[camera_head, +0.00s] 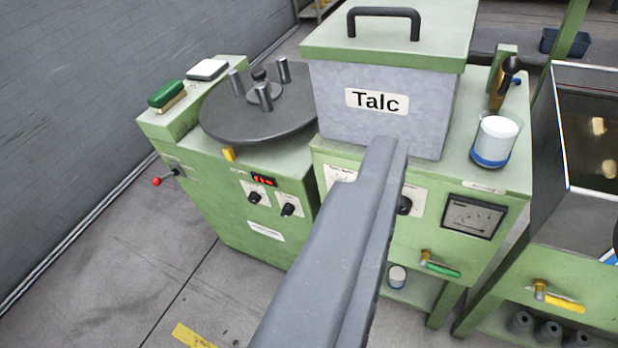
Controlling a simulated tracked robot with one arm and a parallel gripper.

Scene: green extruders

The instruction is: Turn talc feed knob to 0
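The grey talc hopper (340,120), labelled "Talc", stands on a green machine under a green lid (390,44) with a black handle. On the machine front below it, a black knob (404,205) sits on a white dial plate (418,201), partly covered by my gripper. A second white plate (340,174) lies to the left; its lower part and any knob are hidden. The print is too small to read, so I cannot tell which is talc feed. My gripper (385,150) is a long grey shape reaching up from the bottom, its tip overlapping the hopper's lower front. Its finger gap does not show clearly.
A left machine carries a dark turntable (225,112), red display (264,180) and two black knobs. A gauge (473,216), green-handled valve (440,267) and white-and-blue cup (494,142) are right of the knob. A steel tank (585,150) stands far right. Floor is clear lower left.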

